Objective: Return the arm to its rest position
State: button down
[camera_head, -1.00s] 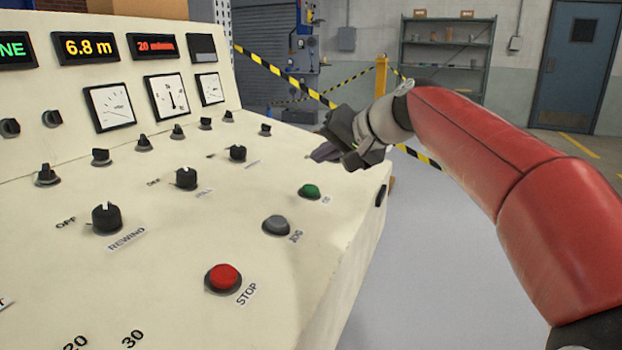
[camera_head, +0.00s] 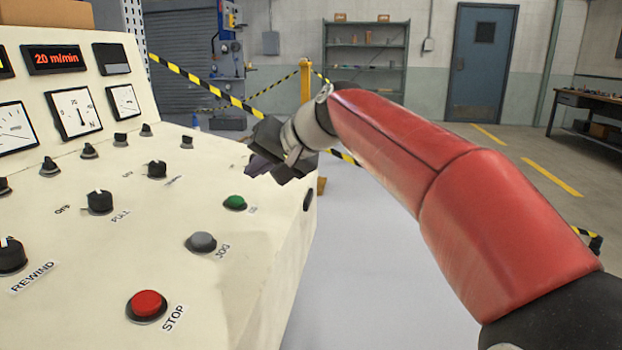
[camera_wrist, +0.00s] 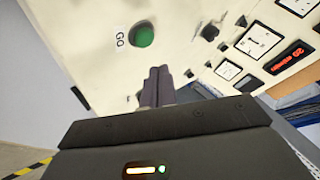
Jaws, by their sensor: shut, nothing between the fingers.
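My gripper (camera_head: 258,166) is at the end of my red arm, over the far right edge of the cream control console (camera_head: 262,258). In the wrist view, the fingers of my gripper (camera_wrist: 157,85) are together with nothing between them. They point toward the panel near the green GO button (camera_wrist: 142,36). The green button (camera_head: 235,203) also shows in the head view, nearer than my gripper and apart from it. The arm is stretched forward and bent. I cannot tell the exact gap between fingertips and panel.
The panel carries a grey JOG button (camera_head: 201,242), a red STOP button (camera_head: 147,305), black knobs (camera_head: 99,201) and gauges (camera_head: 73,112). Striped barrier tape (camera_head: 200,85) runs behind. A shelf (camera_head: 366,60), a blue door (camera_head: 481,62) and a workbench (camera_head: 590,110) stand far back. The floor at right is open.

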jog(key=s+d+f+m+h, duration=0.1)
jog(key=s+d+f+h, duration=0.4)
jog(key=s+d+f, duration=0.6)
jog(key=s+d+f+m+h, duration=0.1)
jog(key=s+d+f+h, duration=0.3)
jog(key=s+d+f, duration=0.8)
jog(key=s+d, duration=0.3)
jog(key=d, duration=0.4)
jog(key=shift+s+d+m+h, duration=0.15)
jog(key=shift+d+m+h, duration=0.15)
jog(key=shift+h, duration=0.1)
jog(key=shift+f, duration=0.1)
